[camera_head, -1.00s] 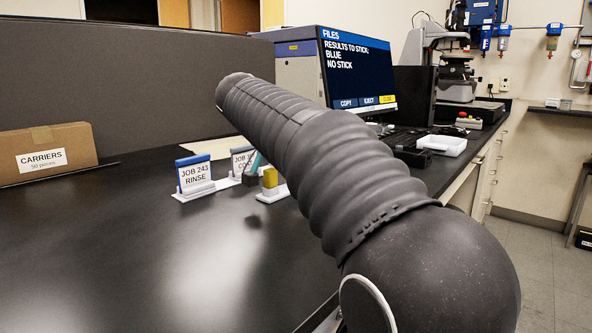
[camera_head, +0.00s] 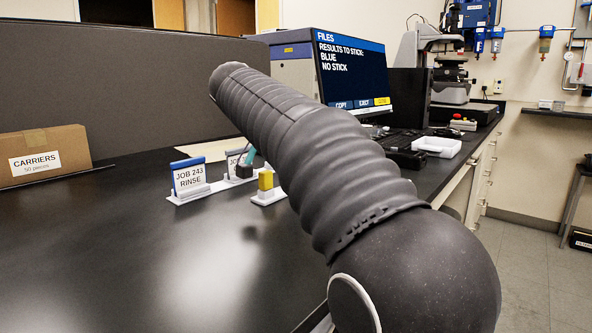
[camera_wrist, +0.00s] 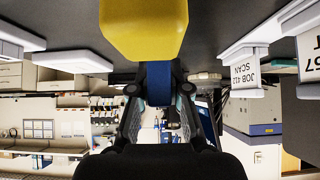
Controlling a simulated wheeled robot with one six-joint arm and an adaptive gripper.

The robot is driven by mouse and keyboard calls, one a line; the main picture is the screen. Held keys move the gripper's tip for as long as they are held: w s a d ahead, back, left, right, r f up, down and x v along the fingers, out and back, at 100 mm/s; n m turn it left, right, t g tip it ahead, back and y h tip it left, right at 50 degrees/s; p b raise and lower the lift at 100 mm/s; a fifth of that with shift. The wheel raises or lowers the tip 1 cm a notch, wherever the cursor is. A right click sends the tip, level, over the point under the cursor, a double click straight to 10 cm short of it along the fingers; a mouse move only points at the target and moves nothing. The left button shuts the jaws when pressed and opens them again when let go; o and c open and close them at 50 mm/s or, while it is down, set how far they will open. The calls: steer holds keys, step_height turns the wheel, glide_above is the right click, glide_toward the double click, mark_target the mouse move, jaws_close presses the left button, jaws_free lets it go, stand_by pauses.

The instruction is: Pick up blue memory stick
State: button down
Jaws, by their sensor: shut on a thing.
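In the wrist view, which is upside down, my gripper (camera_wrist: 160,98) has its two fingers closed on the sides of a blue piece (camera_wrist: 158,84), which looks like the blue memory stick. A large yellow block (camera_wrist: 145,25) in front covers the piece's tabletop-side end, so I cannot tell whether it still touches anything there. A yellow block (camera_head: 265,180) stands in a white base (camera_head: 267,198) beside my arm.
A CARRIERS box (camera_head: 45,155) sits far left. The wrist view shows a JOB 412 SCAN sign (camera_wrist: 243,67). The monitor (camera_head: 350,75) stands behind my arm.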

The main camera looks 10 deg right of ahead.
steer(key=r, duration=0.2)
steer(key=d, duration=0.1)
steer(key=shift+s+r, duration=0.25)
steer(key=shift+r, duration=0.15)
steer(key=s+d+r, duration=0.5)
steer(key=d+r, duration=0.1)
steer(key=d, duration=0.3)
steer(key=shift+d, duration=0.15)
steer(key=shift+s+r, duration=0.1)
steer(key=shift+s, duration=0.05)
